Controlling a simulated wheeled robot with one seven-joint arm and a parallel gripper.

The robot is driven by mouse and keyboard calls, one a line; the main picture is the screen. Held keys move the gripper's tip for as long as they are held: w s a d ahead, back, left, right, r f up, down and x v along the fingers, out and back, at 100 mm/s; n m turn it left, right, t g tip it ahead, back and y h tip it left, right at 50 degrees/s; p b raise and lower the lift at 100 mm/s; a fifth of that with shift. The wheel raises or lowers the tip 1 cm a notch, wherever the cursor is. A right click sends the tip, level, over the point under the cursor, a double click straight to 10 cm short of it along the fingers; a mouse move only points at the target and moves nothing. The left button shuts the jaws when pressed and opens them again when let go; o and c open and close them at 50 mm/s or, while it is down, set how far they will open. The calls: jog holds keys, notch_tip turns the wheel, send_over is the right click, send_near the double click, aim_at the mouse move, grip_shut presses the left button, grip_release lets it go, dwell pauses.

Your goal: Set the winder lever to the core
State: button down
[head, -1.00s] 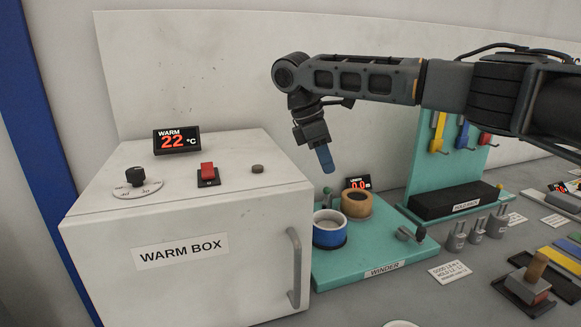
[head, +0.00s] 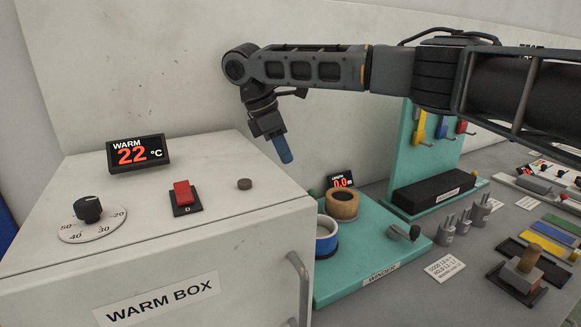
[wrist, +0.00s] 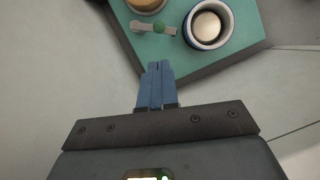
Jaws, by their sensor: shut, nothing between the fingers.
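The teal winder (head: 352,279) stands right of the warm box. It bears a blue-rimmed spool (head: 326,238), partly hidden by the box, and a wooden core (head: 342,204). A dark crank (head: 408,233) sits at the winder's right. My gripper (head: 286,158), with blue fingers, is shut and empty, pointing down above the winder's back left. Its fingertips (wrist: 159,66) touch nothing visible.
The warm box (head: 250,270) fills the left, with a dial, red switch and door handle. A teal rack (head: 408,150) with hanging coloured tools stands behind right. Grey posts (head: 465,222) and a wooden-handled block (head: 522,272) stand right of the winder.

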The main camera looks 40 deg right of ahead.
jog(key=x, duration=0.9)
jog(key=shift+p, duration=0.45)
jog(key=shift+s+d, duration=0.1)
jog(key=shift+s, duration=0.05)
